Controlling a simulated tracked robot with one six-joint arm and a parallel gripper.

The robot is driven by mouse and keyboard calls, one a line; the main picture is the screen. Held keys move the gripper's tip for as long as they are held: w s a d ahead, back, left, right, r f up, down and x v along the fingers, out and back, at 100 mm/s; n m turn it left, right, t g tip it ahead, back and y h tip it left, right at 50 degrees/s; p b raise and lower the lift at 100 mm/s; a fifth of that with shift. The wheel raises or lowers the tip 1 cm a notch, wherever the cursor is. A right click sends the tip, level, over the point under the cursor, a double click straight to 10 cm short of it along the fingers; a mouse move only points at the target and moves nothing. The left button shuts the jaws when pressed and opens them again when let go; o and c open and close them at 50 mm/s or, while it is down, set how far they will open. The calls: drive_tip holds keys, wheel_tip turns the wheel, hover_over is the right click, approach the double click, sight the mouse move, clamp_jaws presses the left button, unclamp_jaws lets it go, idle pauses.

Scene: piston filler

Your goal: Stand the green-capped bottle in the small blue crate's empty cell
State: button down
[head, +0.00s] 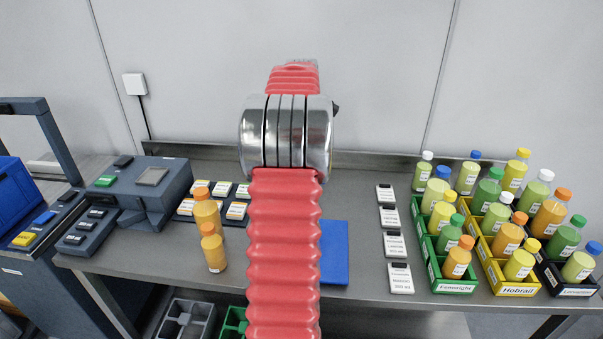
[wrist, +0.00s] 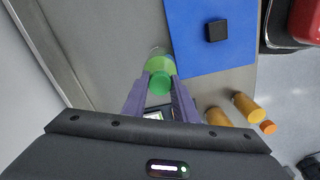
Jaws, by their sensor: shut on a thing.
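My gripper (wrist: 159,84) is shut on the green-capped bottle (wrist: 160,60), with a purple finger on each side of its green cap. The wrist view looks down on the cap, and the clear, yellowish-green body shows beyond it. I cannot tell whether the bottle touches the table. In the head view my red arm hides the gripper and this bottle. No small blue crate with an empty cell can be made out for certain. A dark crate (head: 553,284) at the far right holds bottles, and a blue bin (head: 10,205) is cut off at the left edge.
A blue mat (wrist: 205,62) carries a black block (wrist: 215,31). Orange bottles (head: 214,254) stand left of my arm. A green crate (head: 455,287) and yellow crate (head: 515,290) hold bottles at right. White label cards (head: 400,278) line the table beside them. A grey machine (head: 155,205) stands left.

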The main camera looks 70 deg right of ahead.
wheel_tip(320, 180, up, 6)
drive_tip(key=shift+f, duration=0.2)
idle(0.5)
